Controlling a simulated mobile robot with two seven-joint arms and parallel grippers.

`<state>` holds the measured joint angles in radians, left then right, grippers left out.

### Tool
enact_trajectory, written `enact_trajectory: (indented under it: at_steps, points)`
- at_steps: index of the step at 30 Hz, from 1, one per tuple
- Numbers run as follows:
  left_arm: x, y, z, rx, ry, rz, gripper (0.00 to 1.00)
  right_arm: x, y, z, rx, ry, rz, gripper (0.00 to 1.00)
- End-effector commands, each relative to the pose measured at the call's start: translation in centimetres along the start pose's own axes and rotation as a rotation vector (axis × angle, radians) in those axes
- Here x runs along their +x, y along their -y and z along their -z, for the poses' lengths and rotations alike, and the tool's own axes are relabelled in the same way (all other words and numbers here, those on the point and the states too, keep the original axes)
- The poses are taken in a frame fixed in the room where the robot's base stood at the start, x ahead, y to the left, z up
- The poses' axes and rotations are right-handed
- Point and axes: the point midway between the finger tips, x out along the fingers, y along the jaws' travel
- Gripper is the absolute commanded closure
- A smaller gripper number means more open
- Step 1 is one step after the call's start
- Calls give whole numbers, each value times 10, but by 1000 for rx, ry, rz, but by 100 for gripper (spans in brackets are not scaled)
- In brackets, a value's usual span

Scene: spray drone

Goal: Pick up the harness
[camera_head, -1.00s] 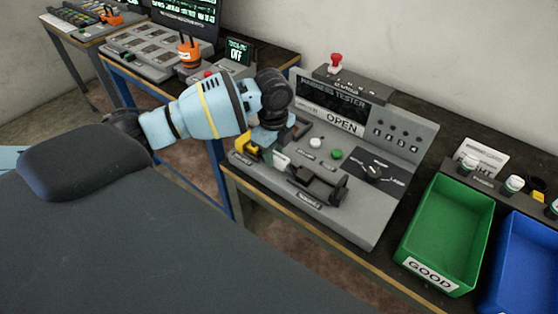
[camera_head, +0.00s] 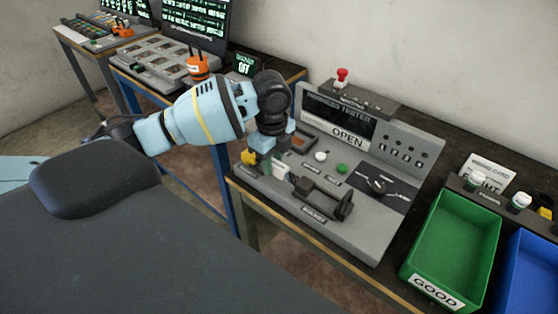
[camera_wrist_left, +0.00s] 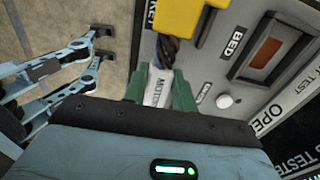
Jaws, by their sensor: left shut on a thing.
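My left gripper (camera_head: 264,145) points down over the left end of the grey tester. It is shut on the harness. The harness's white label, lettered "MOTOR", (camera_wrist_left: 158,90) shows in the left wrist view between two green pieces. A dark twisted cable (camera_wrist_left: 167,50) runs from it to a yellow connector (camera_wrist_left: 190,15), which also shows in the head view (camera_head: 249,156). The hand hides the rest of the harness. Another gripper, apparently my right one, (camera_wrist_left: 103,45) shows at the left of the wrist view, open and empty over the floor.
The tester (camera_head: 370,235) reads "OPEN" and carries a black clamp-like fixture (camera_head: 335,205), buttons and a knob. A green "GOOD" bin (camera_head: 455,240) and a blue bin (camera_head: 530,275) stand to its right. A grey board with recesses (camera_head: 165,60) is on the table behind left.

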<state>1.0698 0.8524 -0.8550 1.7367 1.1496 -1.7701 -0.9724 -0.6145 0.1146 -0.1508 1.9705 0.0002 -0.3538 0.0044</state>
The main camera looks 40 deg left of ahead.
Motion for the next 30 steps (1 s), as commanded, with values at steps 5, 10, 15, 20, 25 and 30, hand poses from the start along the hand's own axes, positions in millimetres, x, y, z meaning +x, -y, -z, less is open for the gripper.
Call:
enact_trajectory:
  at_steps: [5, 10, 15, 20, 25, 30]
  points:
    - [-5, -29, -6, -1, 3, 3, 99, -1, -2, 5, -8, -10, -1, 100]
    - [-8, -62, -12, 1, 4, 3, 99, -1, -4, 8, -16, -14, -2, 100]
    - [-10, -98, -18, 0, 4, 2, 99, -1, -5, 9, -18, -16, -3, 100]
    - [-12, -120, -22, -2, 3, 2, 99, -1, -5, 9, -18, -17, -4, 100]
    - [-13, -132, -23, 0, 1, 2, 99, -1, -5, 10, -16, -18, -4, 100]
    - [-14, -136, -24, 0, 0, 3, 99, -1, -4, 10, -13, -19, -4, 100]
